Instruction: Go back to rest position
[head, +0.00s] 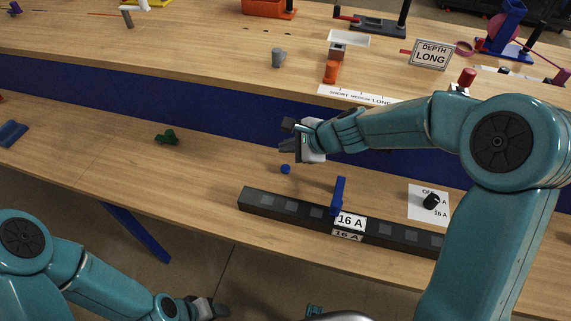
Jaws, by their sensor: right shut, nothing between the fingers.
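My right gripper (288,137) is shut and empty. It hangs above the lower wooden bench, pointing left, near a small blue ball-like piece (285,169) and apart from it. My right arm reaches in from the right side of the view. My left gripper (221,310) is low at the bottom edge, in front of the bench and over the floor. Its fingers are small and partly cut off, so I cannot tell whether they are open.
A dark rail (290,208) with a blue upright lever (338,195) and a "16 A" label lies on the lower bench (90,150). A black knob (431,201) stands on a white card. A green piece (167,136) lies left. The upper bench holds a "DEPTH LONG" sign (430,54).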

